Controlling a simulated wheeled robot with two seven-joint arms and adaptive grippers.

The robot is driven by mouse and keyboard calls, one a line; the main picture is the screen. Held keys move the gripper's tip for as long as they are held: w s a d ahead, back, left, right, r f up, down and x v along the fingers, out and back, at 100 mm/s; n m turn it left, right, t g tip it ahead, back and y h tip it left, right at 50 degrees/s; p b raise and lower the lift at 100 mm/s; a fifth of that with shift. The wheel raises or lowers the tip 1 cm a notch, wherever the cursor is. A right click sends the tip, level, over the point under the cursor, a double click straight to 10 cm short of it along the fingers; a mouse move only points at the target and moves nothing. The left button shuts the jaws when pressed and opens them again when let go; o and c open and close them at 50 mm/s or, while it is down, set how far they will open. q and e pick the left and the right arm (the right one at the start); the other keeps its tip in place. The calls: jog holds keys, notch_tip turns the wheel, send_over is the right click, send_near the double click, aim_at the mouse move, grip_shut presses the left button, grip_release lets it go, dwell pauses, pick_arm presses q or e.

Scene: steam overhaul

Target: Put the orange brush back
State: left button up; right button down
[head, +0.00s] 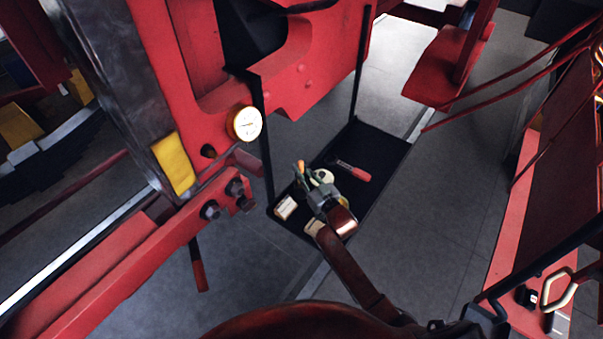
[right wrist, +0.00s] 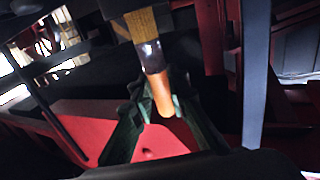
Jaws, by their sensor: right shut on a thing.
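The orange brush (right wrist: 160,90) is between the fingers of my right gripper (right wrist: 163,104) in the right wrist view. Its orange handle is toward the gripper, with a dark ferrule and tan bristles beyond. In the head view only a small orange bit of the brush (head: 301,165) shows by the fingertips. My right gripper (head: 310,180) is shut on it, over the left part of a black hanging tray (head: 377,150). I cannot tell how high the brush is above the tray. My left gripper is not in view.
The tray holds a red-handled tool (head: 352,171), a pale box (head: 285,207), and a round cream item (head: 324,176) partly behind my gripper. Thin black uprights carry the tray beside the red machine (head: 205,75) with its white gauge (head: 245,123).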

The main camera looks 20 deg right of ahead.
jog(key=shift+f, duration=0.8)
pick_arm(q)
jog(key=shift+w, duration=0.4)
pick_arm(e)
jog(key=shift+d, duration=0.1)
jog(key=c, duration=1.9)
grip_release()
jog(key=shift+f, duration=0.1)
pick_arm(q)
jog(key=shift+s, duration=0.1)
pick_arm(e)
jog(key=shift+s, duration=0.15)
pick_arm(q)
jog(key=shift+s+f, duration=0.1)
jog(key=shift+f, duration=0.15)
pick_arm(e)
jog(key=v, duration=1.1)
jog(key=shift+s, duration=0.4)
jog(key=shift+d, duration=0.1)
